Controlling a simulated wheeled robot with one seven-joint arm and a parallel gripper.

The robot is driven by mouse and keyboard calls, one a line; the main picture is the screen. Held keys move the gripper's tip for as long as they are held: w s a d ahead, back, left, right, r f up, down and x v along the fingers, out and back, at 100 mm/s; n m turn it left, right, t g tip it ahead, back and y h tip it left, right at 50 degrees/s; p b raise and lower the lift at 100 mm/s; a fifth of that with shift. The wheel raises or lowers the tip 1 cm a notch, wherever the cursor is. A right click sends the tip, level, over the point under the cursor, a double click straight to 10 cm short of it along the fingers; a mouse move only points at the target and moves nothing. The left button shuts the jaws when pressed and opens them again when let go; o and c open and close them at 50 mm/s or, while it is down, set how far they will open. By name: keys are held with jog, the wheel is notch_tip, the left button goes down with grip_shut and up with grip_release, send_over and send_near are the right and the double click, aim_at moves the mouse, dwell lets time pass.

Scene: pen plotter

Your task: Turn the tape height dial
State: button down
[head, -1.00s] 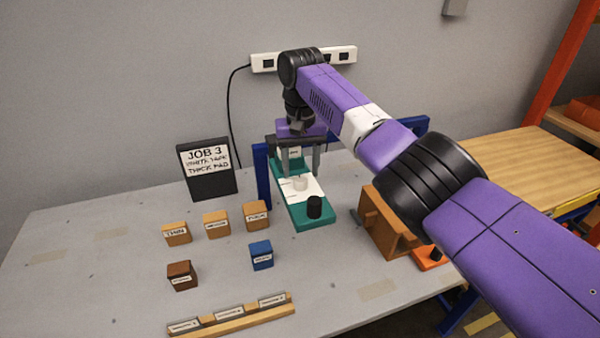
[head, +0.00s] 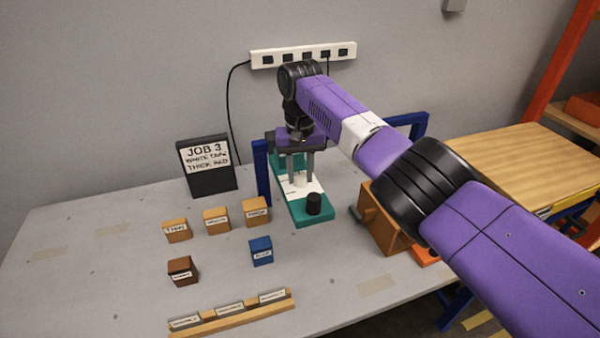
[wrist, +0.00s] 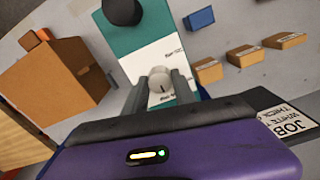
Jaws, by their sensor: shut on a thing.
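The tape height dial (wrist: 160,81) is a small pale round knob with a dark pointer line, on a white plate (wrist: 143,60) of the green plotter panel (wrist: 140,37). My gripper (wrist: 159,88) is shut on the dial, one finger on each side of it in the wrist view. In the head view my gripper (head: 300,180) points straight down over the panel (head: 310,216), and its fingers mostly hide the dial. A black knob (head: 314,203) stands on the panel's near end and also shows in the wrist view (wrist: 122,10).
A blue frame (head: 262,172) stands beside the panel. An orange-brown box (head: 383,222) is to its right. Blocks labelled thin (head: 177,230) and thick (head: 256,212), a blue block (head: 261,251) and a job sign (head: 207,168) are to the left.

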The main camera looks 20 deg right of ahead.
jog(key=n, duration=1.1)
jog(key=shift+n+p, duration=0.3)
dwell(0.5)
jog(key=c, duration=1)
grip_release()
